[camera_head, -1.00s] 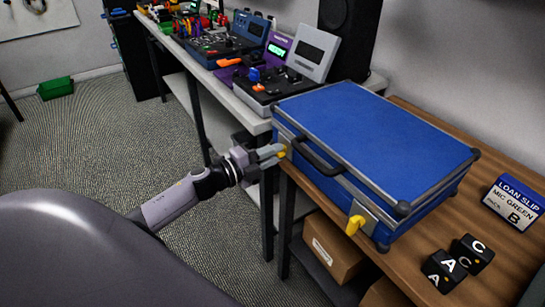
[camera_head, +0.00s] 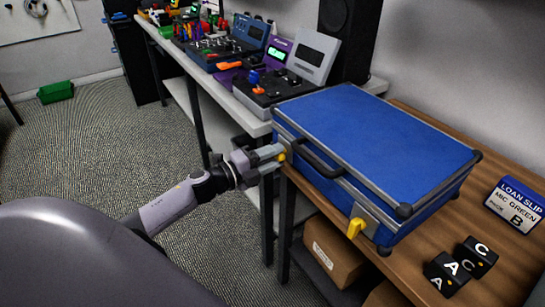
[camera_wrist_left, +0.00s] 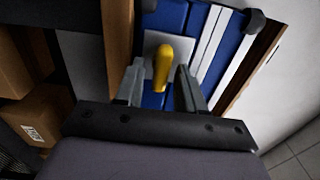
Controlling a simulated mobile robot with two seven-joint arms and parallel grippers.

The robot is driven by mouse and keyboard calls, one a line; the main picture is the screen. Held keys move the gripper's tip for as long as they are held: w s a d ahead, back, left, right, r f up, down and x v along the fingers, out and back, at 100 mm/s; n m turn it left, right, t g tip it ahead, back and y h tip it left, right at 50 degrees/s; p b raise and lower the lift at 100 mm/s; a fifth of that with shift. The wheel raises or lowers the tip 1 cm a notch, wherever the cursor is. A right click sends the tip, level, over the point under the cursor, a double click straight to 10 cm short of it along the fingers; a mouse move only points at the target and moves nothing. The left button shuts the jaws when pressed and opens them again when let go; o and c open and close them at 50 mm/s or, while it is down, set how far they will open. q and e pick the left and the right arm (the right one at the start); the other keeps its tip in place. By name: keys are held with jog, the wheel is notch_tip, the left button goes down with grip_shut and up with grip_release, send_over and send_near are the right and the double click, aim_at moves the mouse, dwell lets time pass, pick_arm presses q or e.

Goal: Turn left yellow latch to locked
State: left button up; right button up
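A blue hard case (camera_head: 375,140) with grey edges and a dark handle lies closed on a wooden table. Its left yellow latch (camera_head: 282,156) is at the case's left front corner, mostly hidden behind my left gripper (camera_head: 272,158) in the head view. In the left wrist view the yellow latch (camera_wrist_left: 163,66) stands on a grey plate, between the two fingers of my left gripper (camera_wrist_left: 160,85). The fingers are apart, with gaps beside the latch. The right yellow latch (camera_head: 356,226) is at the case's near front corner. My right gripper is not in view.
A loan slip sign (camera_head: 516,204) and black letter blocks (camera_head: 461,266) sit on the wooden table (camera_head: 420,262) to the right of the case. A bench with electronic devices (camera_head: 290,72) stands beyond. Cardboard boxes (camera_head: 335,250) are under the table.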

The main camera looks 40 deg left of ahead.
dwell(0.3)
pick_arm(q)
jog(key=v, duration=0.7)
jog(key=shift+s, duration=0.1)
dwell(0.6)
